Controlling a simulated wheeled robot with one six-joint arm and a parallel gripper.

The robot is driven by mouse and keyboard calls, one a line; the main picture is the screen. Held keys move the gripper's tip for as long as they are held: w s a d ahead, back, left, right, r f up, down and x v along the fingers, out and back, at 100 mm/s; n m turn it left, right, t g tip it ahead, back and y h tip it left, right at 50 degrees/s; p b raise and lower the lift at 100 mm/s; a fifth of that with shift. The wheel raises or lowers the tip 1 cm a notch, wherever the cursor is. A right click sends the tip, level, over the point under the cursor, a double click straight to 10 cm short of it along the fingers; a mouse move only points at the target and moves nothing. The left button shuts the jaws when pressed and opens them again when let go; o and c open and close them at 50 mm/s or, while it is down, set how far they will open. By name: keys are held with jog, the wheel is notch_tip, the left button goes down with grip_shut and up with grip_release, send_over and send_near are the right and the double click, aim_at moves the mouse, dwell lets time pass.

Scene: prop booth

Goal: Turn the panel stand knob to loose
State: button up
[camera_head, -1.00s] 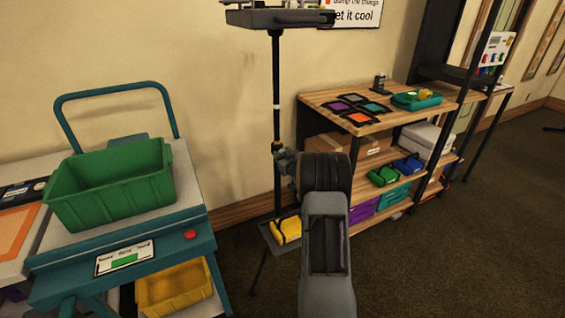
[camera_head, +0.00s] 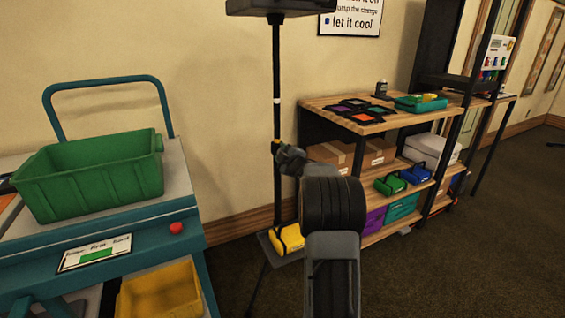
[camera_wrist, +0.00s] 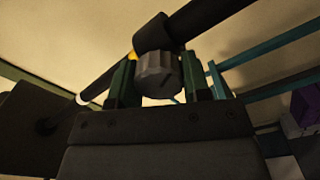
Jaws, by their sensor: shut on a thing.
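The panel stand's black pole (camera_head: 277,90) rises in the middle of the head view, with a dark panel (camera_head: 280,5) at its top, partly cut off. My gripper (camera_head: 283,150) is at the pole, by a small yellow mark on its collar. In the wrist view, the grey ribbed knob (camera_wrist: 157,76) sits on the dark collar (camera_wrist: 153,36) of the slanting pole. My gripper's fingers (camera_wrist: 160,84) are on both sides of the knob, shut on it. In the head view my gripper hides the knob, and I cannot read its setting.
A teal cart with a green bin (camera_head: 90,175) and a yellow bin (camera_head: 160,290) stands at left. A yellow bag (camera_head: 288,239) lies at the stand's foot. A wooden shelf unit (camera_head: 350,121) with boxes stands at right. Carpet is free at far right.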

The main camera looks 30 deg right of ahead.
jog(key=shift+n+b, duration=1.3)
jog(key=shift+n, duration=0.2)
jog(key=o, duration=0.9)
jog(key=s, duration=0.4)
jog(key=s+a+p, duration=0.1)
jog(key=s, duration=0.4)
jog(key=s+a+p, duration=0.1)
jog(key=s, duration=0.3)
jog(key=shift+s, duration=0.35)
